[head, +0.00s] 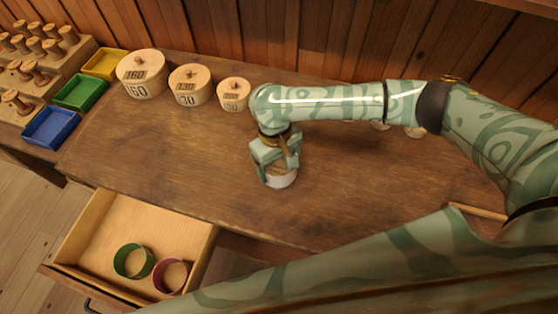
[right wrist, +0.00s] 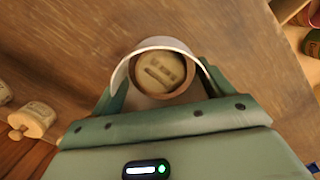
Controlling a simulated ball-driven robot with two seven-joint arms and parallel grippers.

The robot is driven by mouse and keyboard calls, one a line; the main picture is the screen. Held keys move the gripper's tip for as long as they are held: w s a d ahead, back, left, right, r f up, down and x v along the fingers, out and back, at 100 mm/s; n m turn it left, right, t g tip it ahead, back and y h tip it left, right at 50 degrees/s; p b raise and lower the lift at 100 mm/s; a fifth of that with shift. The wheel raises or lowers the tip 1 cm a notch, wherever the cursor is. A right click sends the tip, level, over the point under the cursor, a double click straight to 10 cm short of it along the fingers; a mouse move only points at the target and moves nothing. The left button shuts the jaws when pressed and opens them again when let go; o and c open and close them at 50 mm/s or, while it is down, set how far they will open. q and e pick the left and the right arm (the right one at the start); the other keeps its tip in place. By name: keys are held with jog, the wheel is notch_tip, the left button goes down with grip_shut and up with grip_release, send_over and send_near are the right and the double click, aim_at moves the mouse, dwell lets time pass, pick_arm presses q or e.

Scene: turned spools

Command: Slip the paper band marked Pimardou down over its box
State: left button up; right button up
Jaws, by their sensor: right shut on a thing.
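My right gripper (head: 278,166) points down over the bench and is shut on a white paper band (head: 283,182). In the right wrist view the band (right wrist: 138,53) is an open ring between the fingers. A round wooden box (right wrist: 163,71) with a raised bar on its top shows inside the ring. The band looks to be around the box, but how far down it sits I cannot tell. The gripper hides much of both in the head view. No name on the band is readable. My left gripper is not in view.
Round boxes marked 160 (head: 142,78), 130 (head: 190,87) and 100 (head: 233,95) stand along the back. An open drawer (head: 105,215) holds a green band (head: 120,262) and a dark red band (head: 158,277). Yellow, green and blue trays stand left. The bench left of the gripper is clear.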

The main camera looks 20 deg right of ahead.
jog(key=shift+f, duration=0.1)
dwell(0.3)
jog(key=shift+f+p, duration=0.15)
jog(key=shift+p, duration=0.2)
jog(key=shift+f, duration=0.2)
jog(key=shift+f+p, duration=0.2)
jog(key=shift+p, duration=0.5)
jog(key=o, duration=0.9)
